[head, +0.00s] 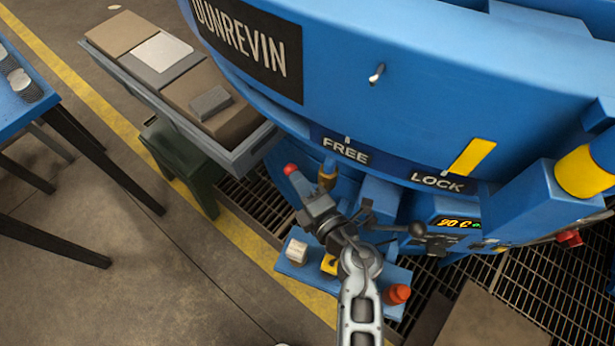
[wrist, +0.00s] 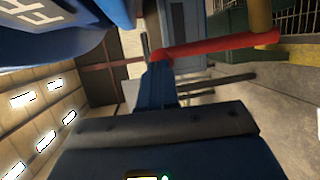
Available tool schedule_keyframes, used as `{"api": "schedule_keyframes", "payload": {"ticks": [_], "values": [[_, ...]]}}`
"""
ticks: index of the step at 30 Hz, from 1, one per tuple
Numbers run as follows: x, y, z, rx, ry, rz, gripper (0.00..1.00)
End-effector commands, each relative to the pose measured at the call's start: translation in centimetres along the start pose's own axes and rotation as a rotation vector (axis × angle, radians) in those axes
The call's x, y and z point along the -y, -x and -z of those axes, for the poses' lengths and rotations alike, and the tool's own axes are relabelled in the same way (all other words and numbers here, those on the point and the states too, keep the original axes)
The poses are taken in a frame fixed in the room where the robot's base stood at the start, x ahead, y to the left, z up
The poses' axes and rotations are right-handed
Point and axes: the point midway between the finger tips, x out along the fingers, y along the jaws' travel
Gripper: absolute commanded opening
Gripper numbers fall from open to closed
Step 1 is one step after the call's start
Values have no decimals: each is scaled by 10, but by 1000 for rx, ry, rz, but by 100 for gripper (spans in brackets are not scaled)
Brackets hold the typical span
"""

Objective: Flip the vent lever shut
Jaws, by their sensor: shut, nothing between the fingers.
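The vent lever appears to be the red bar (wrist: 215,47) in the wrist view, running from a gold-coloured pipe fitting (wrist: 260,14) to my fingertips. In the head view its red end (head: 290,170) shows left of the brass fitting (head: 327,177), below the FREE label. In the head view most of the lever is hidden.
The blue furnace (head: 400,80) overhangs my arm closely. A black ball-ended handle (head: 417,230) is to the right. A grey tray (head: 245,150) with boards stands at left.

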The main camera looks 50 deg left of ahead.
Motion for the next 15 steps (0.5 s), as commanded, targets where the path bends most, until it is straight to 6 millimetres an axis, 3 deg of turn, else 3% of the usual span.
{"api": "schedule_keyframes", "payload": {"ticks": [15], "values": [[0, -22, 11, -1, 29, 46, 0]]}}
